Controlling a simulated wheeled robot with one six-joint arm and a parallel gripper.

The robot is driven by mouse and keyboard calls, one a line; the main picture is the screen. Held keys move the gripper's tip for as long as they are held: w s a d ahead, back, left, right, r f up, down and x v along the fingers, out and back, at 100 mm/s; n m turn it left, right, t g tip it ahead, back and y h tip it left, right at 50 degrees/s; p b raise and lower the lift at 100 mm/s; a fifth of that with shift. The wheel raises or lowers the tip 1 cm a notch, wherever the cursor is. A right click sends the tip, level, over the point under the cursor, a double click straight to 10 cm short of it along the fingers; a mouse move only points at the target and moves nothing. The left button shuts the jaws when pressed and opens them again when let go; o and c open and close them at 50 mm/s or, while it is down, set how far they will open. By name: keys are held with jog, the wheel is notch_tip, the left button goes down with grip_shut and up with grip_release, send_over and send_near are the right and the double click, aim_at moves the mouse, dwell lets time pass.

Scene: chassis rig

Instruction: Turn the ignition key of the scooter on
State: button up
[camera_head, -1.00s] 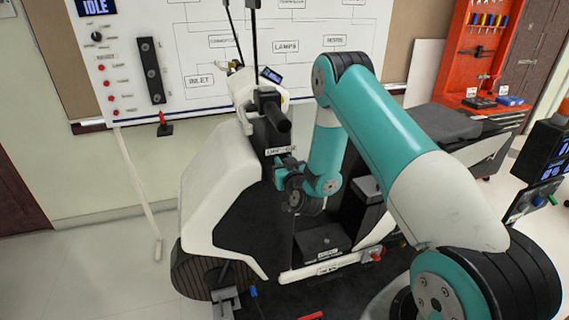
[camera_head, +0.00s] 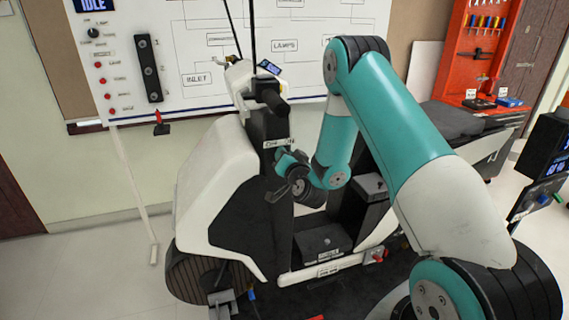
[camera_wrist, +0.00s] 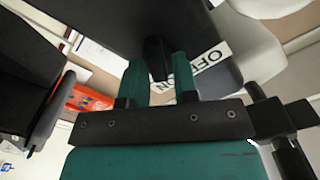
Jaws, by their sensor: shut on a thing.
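The scooter (camera_head: 222,180) stands upright with a white front and a black inner panel. A white OFF/ON label (camera_head: 279,142) is on that panel below the handlebar; it also shows upside down in the wrist view (camera_wrist: 205,65). My gripper (camera_head: 279,155) is at the panel just below the label. In the wrist view my gripper (camera_wrist: 159,68) has its two teal fingers closed on both sides of a small black piece, the ignition key (camera_wrist: 156,58), at the panel. The key is hidden in the head view. I cannot tell its exact angle against the label.
A wall panel (camera_head: 200,55) with a diagram, switches and an IDLE display stands behind the scooter. A red tool cabinet (camera_head: 468,75) is at the back right. A dark display unit (camera_head: 545,165) stands at the right edge. Floor (camera_head: 80,250) at the left is clear.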

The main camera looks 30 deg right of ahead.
jog(key=m, duration=0.1)
jog(key=m+b, duration=0.1)
jog(key=m, duration=0.1)
jog(key=m+b, duration=0.1)
jog(key=m, duration=0.1)
jog(key=shift+s+d+f, duration=0.1)
jog(key=shift+d+f, duration=0.1)
jog(key=shift+f, duration=0.1)
dwell(0.4)
jog(key=o, duration=0.7)
jog(key=shift+s, duration=0.1)
